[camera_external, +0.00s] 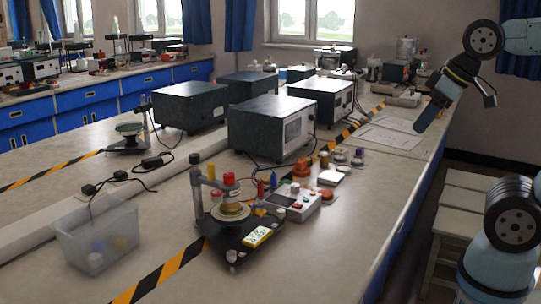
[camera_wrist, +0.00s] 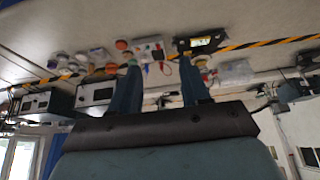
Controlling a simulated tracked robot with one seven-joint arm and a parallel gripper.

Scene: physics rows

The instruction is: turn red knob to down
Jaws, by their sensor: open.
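A white control box (camera_external: 290,203) with small coloured buttons and knobs sits on the bench, right of a black stand. Red-orange round parts (camera_external: 301,168) stand behind it, and a red-capped cylinder (camera_external: 229,179) is on the stand; I cannot tell for sure which is the red knob, or how any knob is turned. My gripper (camera_external: 428,122) hangs in the air at the upper right, well apart from the box. In the wrist view, which is upside down, my gripper (camera_wrist: 160,62) has its two fingers apart with nothing held; the box (camera_wrist: 151,48) shows beyond them.
Several dark instrument cases (camera_external: 272,127) stand behind the box. A clear plastic bin (camera_external: 95,237) is at the left front. The black stand (camera_external: 238,240) has a raised post beside the box. The bench's right front is bare.

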